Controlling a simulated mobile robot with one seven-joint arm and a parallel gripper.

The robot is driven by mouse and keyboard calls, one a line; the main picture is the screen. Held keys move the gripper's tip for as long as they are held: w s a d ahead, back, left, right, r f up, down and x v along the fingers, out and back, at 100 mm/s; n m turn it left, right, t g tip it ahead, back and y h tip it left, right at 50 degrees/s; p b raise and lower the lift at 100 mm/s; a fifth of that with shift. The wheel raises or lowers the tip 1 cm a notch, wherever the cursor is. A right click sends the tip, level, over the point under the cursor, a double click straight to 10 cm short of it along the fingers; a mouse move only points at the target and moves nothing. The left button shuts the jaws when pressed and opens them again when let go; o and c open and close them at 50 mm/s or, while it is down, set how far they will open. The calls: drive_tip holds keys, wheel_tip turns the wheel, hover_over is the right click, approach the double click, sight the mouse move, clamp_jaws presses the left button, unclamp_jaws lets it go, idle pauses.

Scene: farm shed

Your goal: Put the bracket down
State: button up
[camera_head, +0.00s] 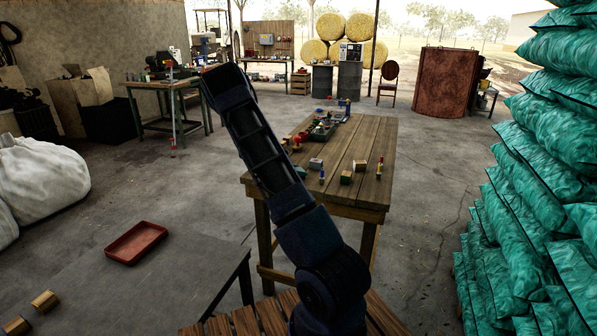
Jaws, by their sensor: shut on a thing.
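My arm rises from the bottom middle and leans up and left to its elbow near the top. My gripper does not show; the arm's far part is hidden behind or beyond the elbow. I cannot make out the bracket or what holds it. A wooden table (345,200) stands just right of the arm. Several small things lie on it: a grey block (316,163), a wooden block (346,177), another tan block (360,165) and a small upright red and blue thing (380,168). A dark tray (322,131) with small items lies farther back on it.
A red tray (135,243) lies on a dark grey surface at lower left, with brass-coloured blocks (45,300) nearby. Stacked green sacks (540,200) wall off the right. White sacks (40,175) lie at left. A green-legged workbench (165,85) stands behind. The table's front right is bare.

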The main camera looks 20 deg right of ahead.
drive_tip(key=o, duration=1)
drive_tip(key=shift+o, duration=0.2)
